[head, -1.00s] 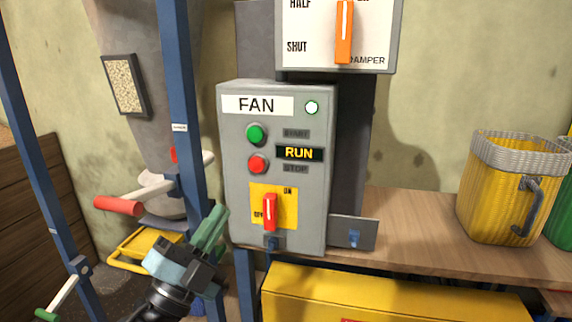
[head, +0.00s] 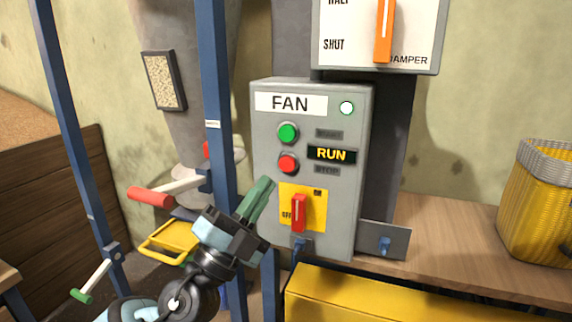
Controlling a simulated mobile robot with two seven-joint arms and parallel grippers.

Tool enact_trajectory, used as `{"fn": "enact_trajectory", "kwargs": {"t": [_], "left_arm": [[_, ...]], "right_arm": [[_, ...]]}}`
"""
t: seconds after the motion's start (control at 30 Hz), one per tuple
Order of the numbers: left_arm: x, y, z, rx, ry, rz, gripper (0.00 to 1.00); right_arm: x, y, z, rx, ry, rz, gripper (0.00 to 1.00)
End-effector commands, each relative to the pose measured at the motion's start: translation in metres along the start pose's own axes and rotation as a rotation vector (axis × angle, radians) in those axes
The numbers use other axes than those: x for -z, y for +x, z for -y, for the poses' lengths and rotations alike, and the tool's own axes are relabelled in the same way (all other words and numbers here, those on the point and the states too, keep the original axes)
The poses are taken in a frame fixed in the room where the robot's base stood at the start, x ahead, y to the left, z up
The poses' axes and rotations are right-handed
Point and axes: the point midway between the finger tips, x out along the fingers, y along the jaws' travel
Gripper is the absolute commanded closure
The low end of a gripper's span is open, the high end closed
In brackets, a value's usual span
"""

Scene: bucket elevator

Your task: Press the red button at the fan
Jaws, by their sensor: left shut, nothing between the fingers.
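The grey fan control box (head: 345,220) stands in the middle of the head view with its FAN label. Its red stop button (head: 288,164) sits below the green start button (head: 287,133). The lit display reads RUN (head: 331,155), and a round lamp (head: 346,108) glows pale at the top right. A red switch handle (head: 299,213) is on a yellow plate below. My left gripper (head: 265,186) is shut and empty, its green fingers pointing up and right, just below and left of the red button. I cannot tell whether the fingertips touch the box. My right gripper is out of view.
A blue post (head: 216,110) stands just left of the box. A red-handled crank (head: 152,196) is further left. The damper panel (head: 420,40) with its orange lever is above. A yellow basket (head: 540,205) stands on the wooden bench (head: 455,235) at right.

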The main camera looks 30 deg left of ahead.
Motion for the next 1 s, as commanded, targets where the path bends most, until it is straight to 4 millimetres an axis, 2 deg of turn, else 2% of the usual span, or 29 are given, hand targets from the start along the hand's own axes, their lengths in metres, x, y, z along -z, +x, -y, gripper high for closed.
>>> {"fn": "enact_trajectory", "kwargs": {"t": [0.2,0.5,1.0], "left_arm": [[-0.015,0.02,-0.014,0.001,0.003,0.0,1.0],[-0.028,0.036,-0.029,-0.001,-0.001,0.001,1.0],[-0.029,0.04,-0.029,0.0,0.0,0.0,1.0]], "right_arm": [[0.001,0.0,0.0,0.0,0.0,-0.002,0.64],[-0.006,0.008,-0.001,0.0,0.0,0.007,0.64],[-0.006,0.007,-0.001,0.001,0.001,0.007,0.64]]}}
